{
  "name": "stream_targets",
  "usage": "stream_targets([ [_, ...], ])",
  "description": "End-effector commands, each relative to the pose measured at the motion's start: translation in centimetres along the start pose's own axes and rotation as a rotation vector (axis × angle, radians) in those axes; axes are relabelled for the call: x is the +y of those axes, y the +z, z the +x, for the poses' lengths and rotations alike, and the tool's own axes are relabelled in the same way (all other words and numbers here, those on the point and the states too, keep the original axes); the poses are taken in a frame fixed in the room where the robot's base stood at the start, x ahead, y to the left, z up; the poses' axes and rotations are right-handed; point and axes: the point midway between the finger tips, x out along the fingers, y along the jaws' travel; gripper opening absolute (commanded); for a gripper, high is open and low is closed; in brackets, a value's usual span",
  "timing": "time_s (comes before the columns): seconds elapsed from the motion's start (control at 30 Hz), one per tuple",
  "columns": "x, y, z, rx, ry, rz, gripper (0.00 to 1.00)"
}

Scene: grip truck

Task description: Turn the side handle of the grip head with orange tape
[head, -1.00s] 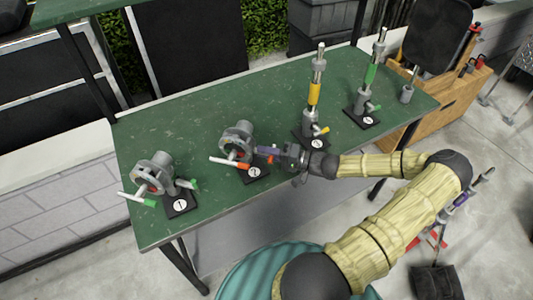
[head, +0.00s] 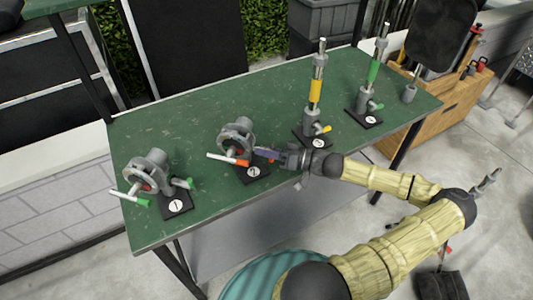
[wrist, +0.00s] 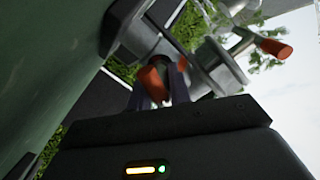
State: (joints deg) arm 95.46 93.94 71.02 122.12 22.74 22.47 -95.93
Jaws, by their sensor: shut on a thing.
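The grip head with orange tape (head: 238,137) is a grey round clamp on a black base, the second from the left on the green table. Its long handle ends in orange tape (head: 242,162) and points to the front. That taped end also shows at the upper right of the wrist view (wrist: 275,48). My gripper (head: 264,153) reaches in from the right. In the wrist view its fingers are shut around the orange side handle (wrist: 152,83), whose tip shows between them. The fingers and my wrist hide part of this handle in the head view.
A similar grip head with green tape (head: 147,172) stands to the left. Stands with yellow tape (head: 315,90) and green tape (head: 372,72) rise at the right, the yellow one close behind my wrist. The table's middle back (head: 190,105) is clear.

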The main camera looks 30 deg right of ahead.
Motion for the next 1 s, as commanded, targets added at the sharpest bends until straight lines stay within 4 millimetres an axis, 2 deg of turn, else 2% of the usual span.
stream_targets([
  [0.5, 0.05, 0.08, -0.01, -0.002, 0.001, -0.026, 0.00],
  [0.53, 0.05, 0.08, -0.01, -0.002, 0.001, -0.026, 0.26],
  [0.6, 0.04, 0.07, 0.00, -0.002, 0.001, -0.026, 0.39],
  [0.63, 0.03, 0.07, 0.00, -0.001, 0.001, -0.026, 0.41],
  [1.0, 0.06, 0.05, -0.44, 0.000, 0.001, -0.026, 0.41],
])
